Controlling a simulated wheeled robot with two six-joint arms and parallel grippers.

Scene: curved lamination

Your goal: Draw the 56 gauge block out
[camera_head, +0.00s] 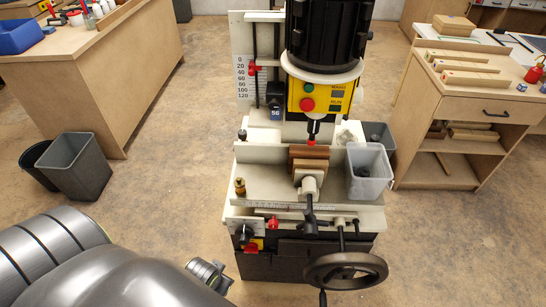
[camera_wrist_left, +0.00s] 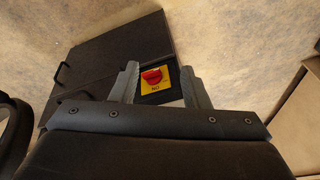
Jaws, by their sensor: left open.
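The 56 gauge block (camera_head: 276,107) is a small dark block with a blue label reading 56. It stands on the left side of the machine, below the numbered scale (camera_head: 246,77) and beside the column. It does not show in the left wrist view. My left gripper (camera_wrist_left: 160,69) is open and empty, with its two grey fingers spread apart. Beyond the fingers is a red knob on a yellow plate (camera_wrist_left: 153,78), low on the machine's front. My left arm fills the lower left of the head view, well below and in front of the block. My right gripper is not seen.
The machine's yellow control panel (camera_head: 322,97) is right of the block. A vise with brown wood (camera_head: 309,158), a brass-coloured fitting (camera_head: 240,187), a clear bin (camera_head: 369,174) and a handwheel (camera_head: 345,270) stand in front. Workbenches flank open floor on both sides.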

